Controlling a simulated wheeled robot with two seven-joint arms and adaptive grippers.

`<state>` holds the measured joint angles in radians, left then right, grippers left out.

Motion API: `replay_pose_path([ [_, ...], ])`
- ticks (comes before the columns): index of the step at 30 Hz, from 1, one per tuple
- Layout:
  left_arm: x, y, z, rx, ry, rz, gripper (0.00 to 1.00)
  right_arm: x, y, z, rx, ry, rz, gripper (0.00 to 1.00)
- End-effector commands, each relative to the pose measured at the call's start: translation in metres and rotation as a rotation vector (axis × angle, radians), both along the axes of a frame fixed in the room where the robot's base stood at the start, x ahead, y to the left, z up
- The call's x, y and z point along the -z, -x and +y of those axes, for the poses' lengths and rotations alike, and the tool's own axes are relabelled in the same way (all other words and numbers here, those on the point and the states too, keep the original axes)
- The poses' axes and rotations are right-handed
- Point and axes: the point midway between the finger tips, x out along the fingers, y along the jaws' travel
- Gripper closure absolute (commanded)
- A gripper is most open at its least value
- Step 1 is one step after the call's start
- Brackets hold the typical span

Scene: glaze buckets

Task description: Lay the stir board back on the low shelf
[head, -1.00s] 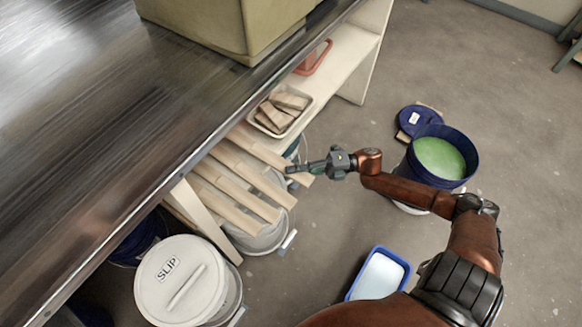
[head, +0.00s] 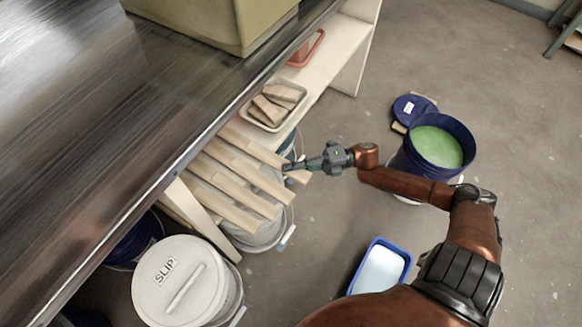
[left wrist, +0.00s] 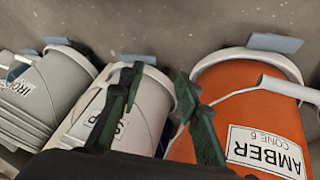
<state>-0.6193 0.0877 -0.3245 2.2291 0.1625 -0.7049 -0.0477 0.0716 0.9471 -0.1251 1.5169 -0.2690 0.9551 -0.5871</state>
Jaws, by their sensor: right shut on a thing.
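Several pale wooden boards lie side by side on the low shelf (head: 325,75) under the bench, their ends sticking out past its edge. My right gripper (head: 287,167) is shut on the stir board (head: 255,148), the rearmost of the row, near its outer end. That board lies in line with the others; whether it rests fully on the shelf cannot be told. My left gripper is out of the head view. In the left wrist view its two dark fingers (left wrist: 157,95) are apart and empty, in front of labelled buckets.
A tray of wood blocks (head: 276,105) sits on the shelf beyond the boards. A white SLIP bucket (head: 180,285) stands below left. A blue bucket of green glaze (head: 437,148) and a blue tray (head: 380,268) stand on the floor. An orange AMBER bucket (left wrist: 215,80) is near my left gripper.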

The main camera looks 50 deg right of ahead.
Motion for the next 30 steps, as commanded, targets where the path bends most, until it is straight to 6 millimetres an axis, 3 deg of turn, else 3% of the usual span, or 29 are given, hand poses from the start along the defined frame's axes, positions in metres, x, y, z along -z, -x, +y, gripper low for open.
replay_pose_path([
  [8,0.0038,0.0013,0.0001,0.0,0.0,0.005,0.69,0.0058,-0.0002,0.0,0.0,-0.001,-0.001,1.0],
  [9,0.0039,0.0014,0.0001,0.0,0.0,0.005,0.69,0.006,-0.0002,0.0,0.0,0.0,-0.001,0.9],
  [18,0.0033,0.0012,0.0,0.0,0.0,0.004,0.69,0.0053,-0.0002,0.0,0.0,0.0,-0.001,0.7],
  [30,0.0034,0.0012,0.0,0.0,0.0,0.004,0.69,0.007,0.0067,-0.0091,0.002,0.001,0.002,0.7],
])
